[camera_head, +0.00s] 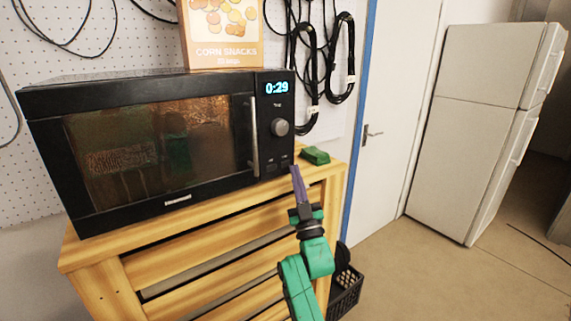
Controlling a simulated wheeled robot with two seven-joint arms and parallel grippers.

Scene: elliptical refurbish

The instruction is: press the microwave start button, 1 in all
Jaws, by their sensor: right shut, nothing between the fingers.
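A black microwave (158,147) stands on a wooden slatted cabinet, its door shut. Its display (276,87) is lit blue and reads 0:29. Below the display is a round knob (279,127), with small buttons (279,164) at the bottom of the control panel. My right gripper (294,170) is shut and empty, its purple fingertips close to the lower right corner of the panel beside the buttons. I cannot tell whether the tips touch the microwave. My left gripper is not in view.
A corn snacks box (222,36) stands on the microwave. A small green object (315,156) lies on the wooden cabinet (90,253) right of the microwave. Black cables (345,60) hang behind. A black basket (345,290) is on the floor. A white fridge (475,130) stands right, with open floor before it.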

